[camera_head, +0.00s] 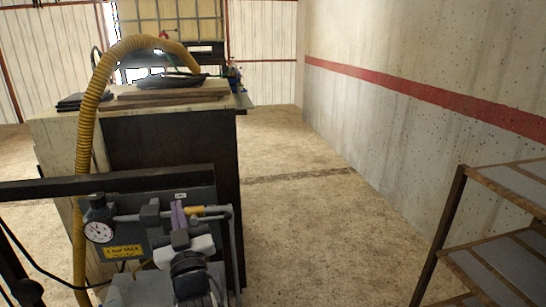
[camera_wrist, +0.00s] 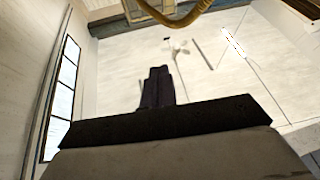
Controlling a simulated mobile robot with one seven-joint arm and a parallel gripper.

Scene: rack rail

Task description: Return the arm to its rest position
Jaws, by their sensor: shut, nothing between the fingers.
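My gripper (camera_head: 178,209) is low in the head view, its dark purplish fingers pointing up in front of a grey panel with a gauge. In the wrist view my gripper (camera_wrist: 157,72) shows its two dark fingers pressed together, with nothing between them. The wrist camera looks up at the pale ceiling, so the fingers point upward. My folded arm shows just below the gripper in the head view, and its lower part is cut off by the frame.
A yellow hose (camera_head: 83,140) arches over the dark-sided cabinet (camera_head: 170,150). A pressure gauge (camera_head: 98,231) and a dark rail (camera_head: 100,185) are close to my gripper. A metal shelf rack (camera_head: 452,215) stands at right. The floor (camera_head: 300,210) between is clear, beside a concrete wall (camera_head: 420,60).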

